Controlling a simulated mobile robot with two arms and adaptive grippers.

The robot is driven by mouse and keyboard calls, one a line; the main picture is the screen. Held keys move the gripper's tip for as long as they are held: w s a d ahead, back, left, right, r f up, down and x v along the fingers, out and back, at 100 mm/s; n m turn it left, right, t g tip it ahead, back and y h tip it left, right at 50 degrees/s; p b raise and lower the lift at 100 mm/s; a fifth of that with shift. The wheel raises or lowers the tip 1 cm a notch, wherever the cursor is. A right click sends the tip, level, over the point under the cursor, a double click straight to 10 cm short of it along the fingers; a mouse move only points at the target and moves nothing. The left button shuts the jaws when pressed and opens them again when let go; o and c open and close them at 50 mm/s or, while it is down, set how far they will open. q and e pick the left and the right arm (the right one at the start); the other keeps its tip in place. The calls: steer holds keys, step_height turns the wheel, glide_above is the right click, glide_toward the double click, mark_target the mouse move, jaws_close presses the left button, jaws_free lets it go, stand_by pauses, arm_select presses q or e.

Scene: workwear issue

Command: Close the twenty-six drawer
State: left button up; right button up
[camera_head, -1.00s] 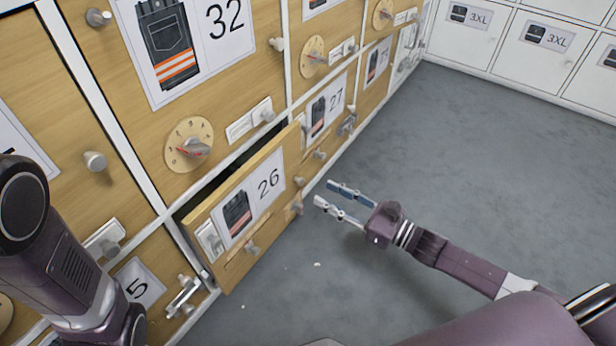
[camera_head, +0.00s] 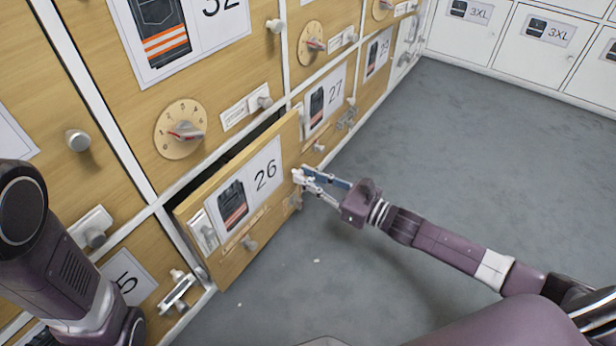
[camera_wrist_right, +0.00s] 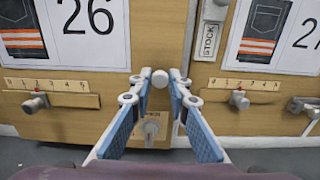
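The wooden drawer 26 (camera_head: 262,214) stands pulled out from the locker wall, with a dark gap along its top edge. Its front has a number label, a trousers picture and a grey knob (camera_head: 249,243). It also shows at the left of the right wrist view (camera_wrist_right: 80,118). My right gripper (camera_head: 304,175) is at the drawer front's right edge. In the right wrist view its fingers (camera_wrist_right: 161,76) are apart, with a small white knob (camera_wrist_right: 161,84) between the tips; contact cannot be told. My left arm is at the left; its gripper is not in view.
Drawer 27 (camera_head: 325,103) is flush to the right, drawer 32 (camera_head: 190,85) above, and another numbered drawer (camera_head: 140,286) below left. White 3XL lockers (camera_head: 545,42) stand at the back. Grey floor (camera_head: 470,150) is open to the right.

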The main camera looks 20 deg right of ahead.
mark_target(294, 169)
jaws_close()
steer(key=x, duration=0.4)
steer(key=shift+w+b, duration=0.1)
steer(key=shift+b, duration=0.2)
steer(key=shift+o, duration=1.5)
jaws_free()
steer(key=o, duration=0.3)
steer(key=shift+w+a, duration=0.1)
steer(key=shift+a, duration=0.1)
steer(key=shift+d, duration=0.1)
